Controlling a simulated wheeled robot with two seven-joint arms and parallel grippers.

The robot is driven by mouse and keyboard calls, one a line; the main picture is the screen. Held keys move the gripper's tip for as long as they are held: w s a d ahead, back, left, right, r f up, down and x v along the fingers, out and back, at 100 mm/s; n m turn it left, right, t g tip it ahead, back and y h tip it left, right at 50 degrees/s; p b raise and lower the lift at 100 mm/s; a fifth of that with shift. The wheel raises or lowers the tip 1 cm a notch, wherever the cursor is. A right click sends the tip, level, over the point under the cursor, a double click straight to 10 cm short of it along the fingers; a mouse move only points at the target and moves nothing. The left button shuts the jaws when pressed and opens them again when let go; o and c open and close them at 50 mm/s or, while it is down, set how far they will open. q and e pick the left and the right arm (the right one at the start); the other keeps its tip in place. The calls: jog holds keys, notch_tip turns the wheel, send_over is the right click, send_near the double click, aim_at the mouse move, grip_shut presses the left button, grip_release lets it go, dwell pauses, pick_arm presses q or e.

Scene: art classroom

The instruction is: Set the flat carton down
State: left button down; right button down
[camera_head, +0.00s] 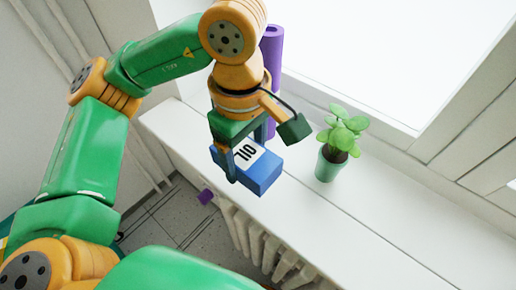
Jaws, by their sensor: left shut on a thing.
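The flat carton (261,177) is a small blue box with a white label that reads "OIL". My left gripper (247,158) comes down from above and is shut on the carton. The carton appears over the front part of the white windowsill (378,240); I cannot tell whether it touches the sill. Part of the carton is hidden behind the gripper's fingers. My right gripper is not in view.
A green potted plant (327,165) stands on the sill just right of the carton. A purple cylinder (272,48) stands upright behind the gripper. A white radiator (262,245) is below the sill's front edge. The sill right of the plant is clear.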

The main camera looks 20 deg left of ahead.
pick_arm(q)
jog(key=s+r, duration=0.2)
jog(key=s, duration=0.3)
jog(key=w+f+m, duration=0.1)
jog(key=f+m, duration=0.1)
jog(key=m, duration=0.1)
jog(key=w+f+m, duration=0.1)
jog(key=m, duration=0.1)
jog(key=shift+w+a+f+b, duration=0.35)
jog(key=shift+a+b, duration=0.05)
jog(key=w+a+f+m, duration=0.1)
jog(key=f+m, duration=0.1)
jog(key=w+a+f+m, duration=0.1)
jog(key=m, duration=0.2)
jog(key=w+a+f+m, duration=0.1)
jog(key=f+m, duration=0.1)
jog(key=shift+f+m, duration=0.3)
jog(key=shift+f, duration=0.05)
jog(key=shift+w+a+f+m, duration=0.15)
jog(key=shift+a+f+m, duration=0.25)
jog(key=shift+m, duration=0.3)
jog(key=shift+d, duration=0.1)
jog(key=shift+d, duration=0.1)
